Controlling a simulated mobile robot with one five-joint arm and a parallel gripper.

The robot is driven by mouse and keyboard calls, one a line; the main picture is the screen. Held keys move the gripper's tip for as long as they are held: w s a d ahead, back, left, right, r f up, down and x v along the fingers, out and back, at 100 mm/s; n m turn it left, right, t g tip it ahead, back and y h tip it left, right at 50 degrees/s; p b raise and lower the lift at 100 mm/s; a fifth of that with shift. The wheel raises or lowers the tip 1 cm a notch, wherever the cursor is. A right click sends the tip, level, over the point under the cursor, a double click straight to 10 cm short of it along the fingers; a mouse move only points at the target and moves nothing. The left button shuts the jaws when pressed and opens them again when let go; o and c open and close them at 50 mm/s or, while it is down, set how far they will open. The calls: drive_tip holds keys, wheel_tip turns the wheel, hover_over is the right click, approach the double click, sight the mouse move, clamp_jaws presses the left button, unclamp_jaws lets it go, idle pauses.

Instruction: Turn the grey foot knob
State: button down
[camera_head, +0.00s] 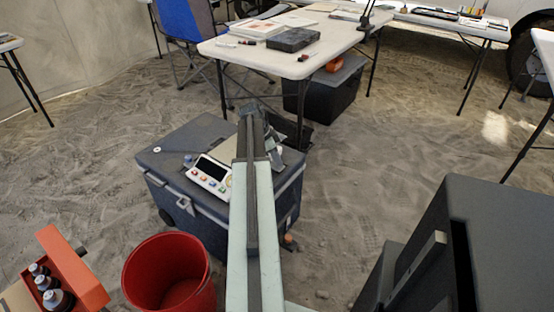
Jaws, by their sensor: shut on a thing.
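My arm reaches away over the dark grey-blue cooler box (180,205), and its upper link covers the middle of the lid. My gripper (283,152) is small and partly hidden at the far end of the arm, low over the lid's right side. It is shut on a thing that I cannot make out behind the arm. I cannot pick out a grey foot knob clearly. A white control panel (210,176) with a dark screen and coloured buttons lies on the lid. A small bluish knob-like piece (187,159) shows to its left.
A red bucket (168,268) and an orange rack of bottles (75,262) stand front left. A dark cabinet (500,225) fills the front right. A white table (235,48) stands behind, with a dark bin (322,97) under it. Sandy floor is clear right of the cooler.

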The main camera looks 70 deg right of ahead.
drive_tip(key=n+t+h, duration=0.1)
drive_tip(key=n, duration=0.3)
drive_tip(key=shift+a, duration=0.15)
drive_tip(key=n, duration=0.2)
drive_tip(key=n+t, duration=0.1)
drive_tip(key=n, duration=0.1)
drive_tip(key=shift+s+t+h, duration=0.15)
drive_tip(key=shift+t+h, duration=0.15)
drive_tip(key=shift+h, duration=0.1)
drive_tip(key=n+t, duration=0.1)
drive_tip(key=n, duration=0.4)
drive_tip(key=shift+s+t, duration=0.1)
drive_tip(key=shift+t, duration=0.3)
drive_tip(key=shift+n+t, duration=0.7)
drive_tip(key=shift+n, duration=1.3)
drive_tip(key=c, duration=1.3)
unclamp_jaws()
drive_tip(key=shift+o, duration=0.2)
